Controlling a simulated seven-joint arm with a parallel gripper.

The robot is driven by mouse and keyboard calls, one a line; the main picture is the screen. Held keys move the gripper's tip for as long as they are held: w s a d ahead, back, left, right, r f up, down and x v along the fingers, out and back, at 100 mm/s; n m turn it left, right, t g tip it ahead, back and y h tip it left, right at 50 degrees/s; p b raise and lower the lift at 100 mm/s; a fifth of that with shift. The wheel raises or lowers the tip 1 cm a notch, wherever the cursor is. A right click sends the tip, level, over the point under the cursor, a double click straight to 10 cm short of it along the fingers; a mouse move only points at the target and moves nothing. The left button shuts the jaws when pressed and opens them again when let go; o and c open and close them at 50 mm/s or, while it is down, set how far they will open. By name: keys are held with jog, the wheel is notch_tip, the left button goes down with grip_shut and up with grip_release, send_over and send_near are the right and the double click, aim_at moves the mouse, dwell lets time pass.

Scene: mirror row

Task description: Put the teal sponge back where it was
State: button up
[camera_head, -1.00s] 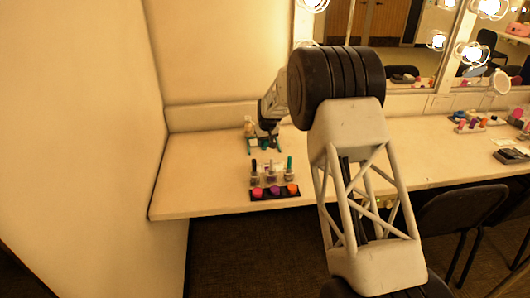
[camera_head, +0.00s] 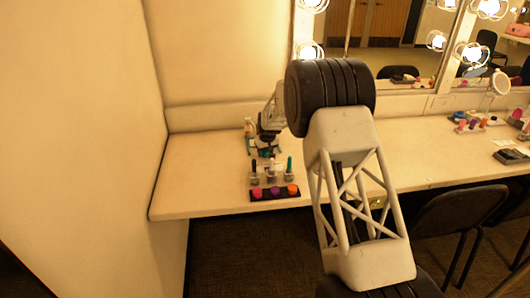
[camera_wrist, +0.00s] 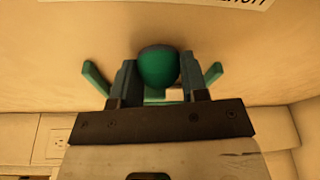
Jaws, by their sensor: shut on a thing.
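The teal sponge (camera_wrist: 158,67) is rounded, with a darker top, and sits between the two fingers of my gripper (camera_wrist: 158,75) in the wrist view. The fingers are shut on it. A green piece with two slanted arms (camera_wrist: 96,79) shows outside the fingers on both sides; I cannot tell whether it touches the sponge. In the head view my gripper (camera_head: 267,150) points down low over the left part of the counter, just behind the row of small bottles. The sponge itself is not clear there, and its height above the counter cannot be told.
Small bottles (camera_head: 272,174) with dark and green caps stand close in front of my gripper, behind a dark tray (camera_head: 262,198) with pink, purple and orange items. A pale bottle (camera_head: 249,126) stands behind left. The counter (camera_head: 190,180) is clear at the left.

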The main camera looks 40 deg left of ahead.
jog(key=shift+f, duration=0.1)
dwell(0.3)
jog(key=o, duration=0.8)
jog(key=v, duration=1.2)
dwell(0.9)
